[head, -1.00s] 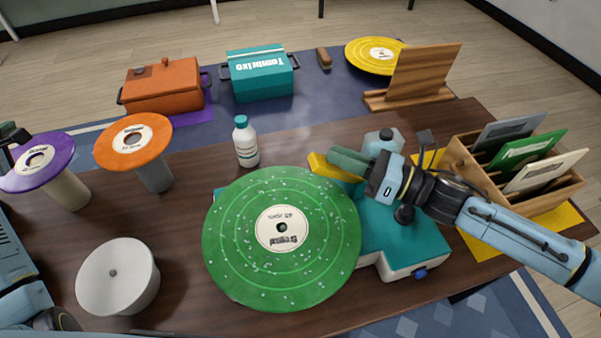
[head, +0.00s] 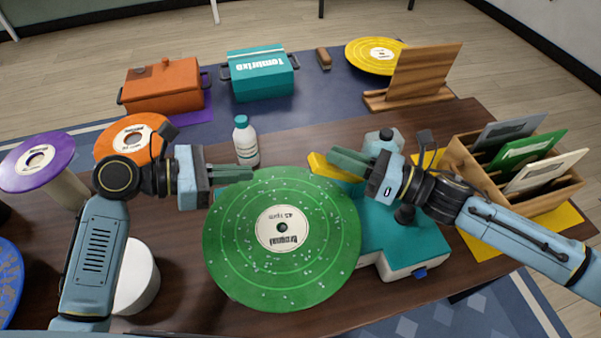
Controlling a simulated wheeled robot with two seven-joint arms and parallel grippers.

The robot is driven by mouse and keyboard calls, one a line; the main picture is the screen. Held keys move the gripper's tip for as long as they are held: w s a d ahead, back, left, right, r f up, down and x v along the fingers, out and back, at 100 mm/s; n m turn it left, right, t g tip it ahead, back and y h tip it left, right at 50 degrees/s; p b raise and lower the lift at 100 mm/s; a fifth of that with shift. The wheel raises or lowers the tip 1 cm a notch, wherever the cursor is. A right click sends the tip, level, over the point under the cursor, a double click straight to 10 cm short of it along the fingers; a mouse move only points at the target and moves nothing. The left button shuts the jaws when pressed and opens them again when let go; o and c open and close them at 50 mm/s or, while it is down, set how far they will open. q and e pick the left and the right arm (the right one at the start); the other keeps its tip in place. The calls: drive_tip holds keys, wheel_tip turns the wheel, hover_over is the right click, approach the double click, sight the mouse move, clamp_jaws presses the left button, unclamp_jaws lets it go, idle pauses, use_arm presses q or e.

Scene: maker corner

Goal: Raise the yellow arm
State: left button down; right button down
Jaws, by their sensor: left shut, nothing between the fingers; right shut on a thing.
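The yellow arm (head: 322,164) is a short yellow piece at the back of the teal record player (head: 415,244), beside the far right rim of the green record (head: 240,215). My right gripper (head: 338,160) is shut on the yellow arm, and its fingers hide part of it. The green record lies flat on the player and covers much of its top. My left gripper (head: 248,174) is shut and empty, with its fingertips over the far left edge of the green record.
A white bottle (head: 245,143) with a teal cap stands just behind my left gripper. Orange (head: 133,135) and purple (head: 38,160) records sit on stands at left. A white cylinder (head: 138,280) stands front left. A wooden sleeve rack (head: 545,200) is at right.

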sight(287, 197)
use_arm(q)
drive_tip(key=shift+s+d+f+m+g+y, duration=0.2)
drive_tip(key=shift+s+f+m+g, duration=0.1)
drive_tip(key=shift+s, duration=0.25)
drive_tip(key=shift+s+d+f+m+g+y, duration=0.1)
drive_tip(key=shift+s+d+f+m+g, duration=0.15)
drive_tip(key=shift+s, duration=0.25)
drive_tip(key=x, duration=0.9)
drive_tip(key=shift+w+d+r, duration=0.2)
drive_tip(key=shift+d+r, duration=0.35)
drive_tip(key=shift+w+d+r, duration=0.2)
drive_tip(key=shift+d+r, duration=0.35)
drive_tip(key=shift+w+d+r, duration=0.1)
drive_tip(key=shift+d+r, duration=0.15)
drive_tip(key=shift+r, duration=0.1)
